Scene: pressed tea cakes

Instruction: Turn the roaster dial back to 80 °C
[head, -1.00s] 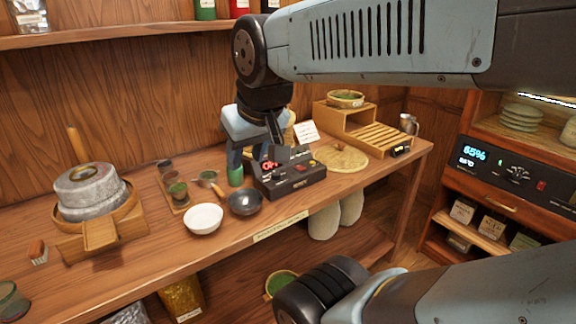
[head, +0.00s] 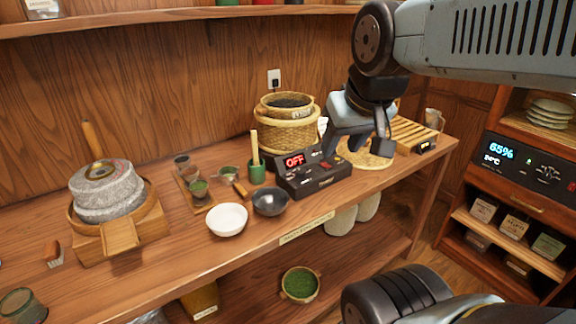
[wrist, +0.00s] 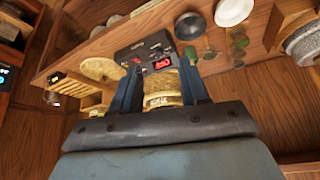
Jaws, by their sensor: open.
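The roaster's black control box (head: 312,182) stands near the table's front edge. Its red display reads OFF in the head view. Small controls show on its top, but I cannot tell the dial's setting. In the wrist view the box (wrist: 143,52) lies beyond my fingertips, with the red display lit. My gripper (head: 355,148) is open and empty, above and just behind the box's right side. Its two fingers (wrist: 160,92) are spread in the wrist view, with a woven basket seen between them. I see no finger touching the box.
Stacked woven baskets (head: 288,130) stand behind the box. A green cup (head: 257,174), a dark bowl (head: 270,202) and a white bowl (head: 227,219) are to its left. A round woven mat (head: 365,155) and slatted rack (head: 412,132) are to its right. A stone mill (head: 105,195) stands far left.

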